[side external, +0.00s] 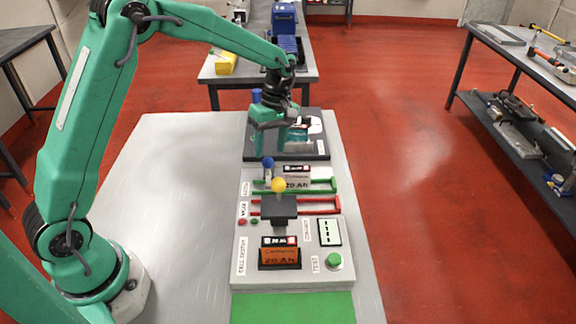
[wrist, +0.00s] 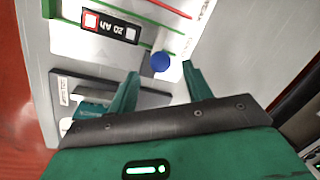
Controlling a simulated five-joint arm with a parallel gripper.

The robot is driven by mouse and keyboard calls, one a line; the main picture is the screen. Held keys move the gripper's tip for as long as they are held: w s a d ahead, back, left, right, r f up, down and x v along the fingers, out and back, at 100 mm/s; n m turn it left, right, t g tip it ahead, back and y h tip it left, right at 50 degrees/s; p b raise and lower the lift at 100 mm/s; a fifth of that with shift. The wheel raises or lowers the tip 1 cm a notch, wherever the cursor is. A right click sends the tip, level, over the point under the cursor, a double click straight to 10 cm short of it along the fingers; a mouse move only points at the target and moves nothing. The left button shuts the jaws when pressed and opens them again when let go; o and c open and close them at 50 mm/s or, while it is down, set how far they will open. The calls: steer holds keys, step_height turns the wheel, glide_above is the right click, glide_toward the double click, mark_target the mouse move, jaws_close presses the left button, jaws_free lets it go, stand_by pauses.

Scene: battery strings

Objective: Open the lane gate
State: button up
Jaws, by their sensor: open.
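My gripper (side external: 278,150) is open and empty, pointing down over the far part of the grey-white battery panel (side external: 250,275). In the wrist view its fingertips (wrist: 160,76) are spread, with a blue knob (wrist: 160,62) just beyond the gap between them. The blue knob (side external: 268,162) stands on a short post at the left of the green-railed lane (side external: 325,188). A yellow knob (side external: 278,184) stands nearer, above a dark block (side external: 278,207) by the red-railed lane (side external: 325,211). I cannot tell which part is the lane gate.
An orange 20 Ah battery (side external: 280,257) sits in the near bay; another 20 Ah cell (side external: 297,180) lies in the green lane. A green button (side external: 334,261) is at the panel's near right. A dark tray (side external: 318,150) holding a teal part lies behind. The table's left side (side external: 175,170) is clear.

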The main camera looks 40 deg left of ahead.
mark_target(268, 172)
steer(key=shift+s+a+f, duration=0.1)
steer(key=shift+s+f, duration=0.1)
steer(key=shift+f, duration=0.75)
steer(key=shift+s+f, duration=0.15)
steer(key=shift+f, duration=0.75)
